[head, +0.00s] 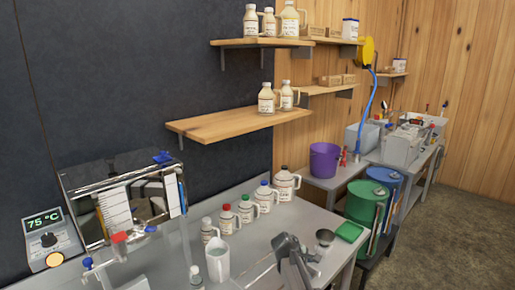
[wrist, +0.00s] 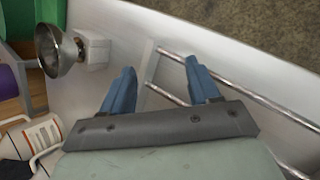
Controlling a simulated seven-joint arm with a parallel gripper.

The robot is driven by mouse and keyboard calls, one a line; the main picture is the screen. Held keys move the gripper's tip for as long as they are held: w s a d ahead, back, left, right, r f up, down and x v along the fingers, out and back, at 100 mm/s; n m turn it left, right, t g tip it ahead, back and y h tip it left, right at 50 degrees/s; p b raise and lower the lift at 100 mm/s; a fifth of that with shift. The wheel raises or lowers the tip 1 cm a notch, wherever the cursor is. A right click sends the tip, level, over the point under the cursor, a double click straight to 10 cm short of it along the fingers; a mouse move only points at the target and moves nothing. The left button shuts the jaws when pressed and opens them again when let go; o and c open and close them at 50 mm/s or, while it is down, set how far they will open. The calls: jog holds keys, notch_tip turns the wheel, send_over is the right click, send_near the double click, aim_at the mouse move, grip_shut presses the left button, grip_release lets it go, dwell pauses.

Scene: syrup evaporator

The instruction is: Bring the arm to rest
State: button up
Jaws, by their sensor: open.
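My gripper (wrist: 160,75) is open in the wrist view, its two blue fingers apart with nothing held between them. Beyond the fingers lie a pale work surface and a metal rail (wrist: 225,107) running along its edge. In the head view a dark grey part of my arm stands over the right part of the metal table (head: 245,262); the fingertips cannot be made out there. A small metal bowl (wrist: 52,50) on a white block is left of the fingers, apart from them. The bowl also shows in the head view (head: 325,236).
Several capped jugs (head: 246,211) and a white pitcher (head: 218,262) stand left of my arm. A steel evaporator (head: 120,200) is farther left. A green block (head: 350,231) lies near the table's right end. Green (head: 365,205) and blue drums stand beyond. Wooden shelves (head: 225,124) hang above.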

jog(key=d, duration=0.2)
jog(key=d+f, duration=0.1)
jog(key=d, duration=0.1)
jog(key=d+f, duration=0.1)
jog(key=d, duration=0.1)
jog(key=shift+s, duration=0.25)
jog(key=s+d+f+m+g+y, duration=0.1)
jog(key=s+d+f, duration=0.2)
jog(key=s+f, duration=0.4)
jog(key=s+d+f+m+g+y, duration=0.15)
jog(key=s+d+f, duration=0.3)
jog(key=f, duration=0.55)
jog(key=s+a+f+m+g+y, duration=0.1)
jog(key=s+a+f+m, duration=0.3)
jog(key=s, duration=0.9)
jog(key=s+a+f+m+g+y, duration=0.1)
jog(key=s+a+f+m+g, duration=0.3)
jog(key=s, duration=0.9)
jog(key=s+a+f+m+g+y, duration=0.2)
jog(key=s+a+f+m, duration=0.2)
jog(key=s, duration=0.9)
jog(key=a+f, duration=0.2)
jog(key=a, duration=0.1)
jog(key=shift+f, duration=0.4)
